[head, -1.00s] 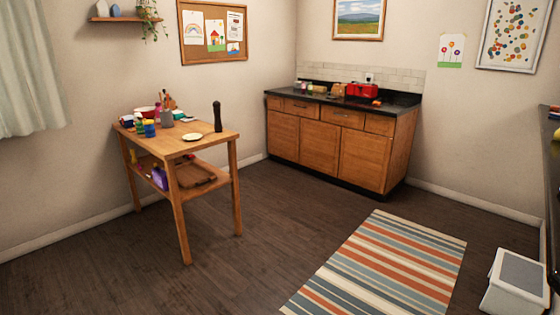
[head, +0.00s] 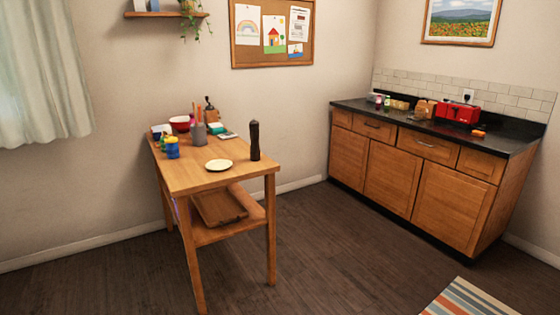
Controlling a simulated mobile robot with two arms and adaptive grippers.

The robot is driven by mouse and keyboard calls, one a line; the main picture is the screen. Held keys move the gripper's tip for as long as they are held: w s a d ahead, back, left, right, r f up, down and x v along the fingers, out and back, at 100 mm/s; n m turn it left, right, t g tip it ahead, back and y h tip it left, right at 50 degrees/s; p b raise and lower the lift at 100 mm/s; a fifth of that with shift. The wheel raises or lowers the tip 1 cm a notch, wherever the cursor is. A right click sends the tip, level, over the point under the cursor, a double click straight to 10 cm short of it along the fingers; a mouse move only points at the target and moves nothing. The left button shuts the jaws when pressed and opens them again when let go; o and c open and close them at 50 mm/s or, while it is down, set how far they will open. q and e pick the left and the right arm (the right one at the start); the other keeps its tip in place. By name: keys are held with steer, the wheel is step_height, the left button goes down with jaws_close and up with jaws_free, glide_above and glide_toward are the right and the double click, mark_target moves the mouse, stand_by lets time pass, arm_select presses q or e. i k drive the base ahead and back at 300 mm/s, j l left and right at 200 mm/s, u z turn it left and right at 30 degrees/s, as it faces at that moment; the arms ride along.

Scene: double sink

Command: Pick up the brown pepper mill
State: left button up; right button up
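A tall, dark brown pepper mill (head: 254,141) stands upright on the wooden table (head: 190,180), near its right edge. A small cream plate (head: 218,165) lies to its left. Another shorter mill-like item (head: 210,112) with a handle stands farther back on the table. Neither of my grippers shows in the head view.
The table also holds a grey utensil crock (head: 198,135), blue cups (head: 172,148) and a red bowl (head: 180,123). A tray (head: 218,206) lies on its lower shelf. A cabinet with a dark counter (head: 480,141) stands right. Floor between is clear.

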mark_target(254, 153)
steer(key=i+l+u, duration=0.35)
steer(key=l, duration=0.25)
steer(key=i+l+u, duration=0.35)
steer(key=l, duration=0.35)
steer(key=i, duration=0.1)
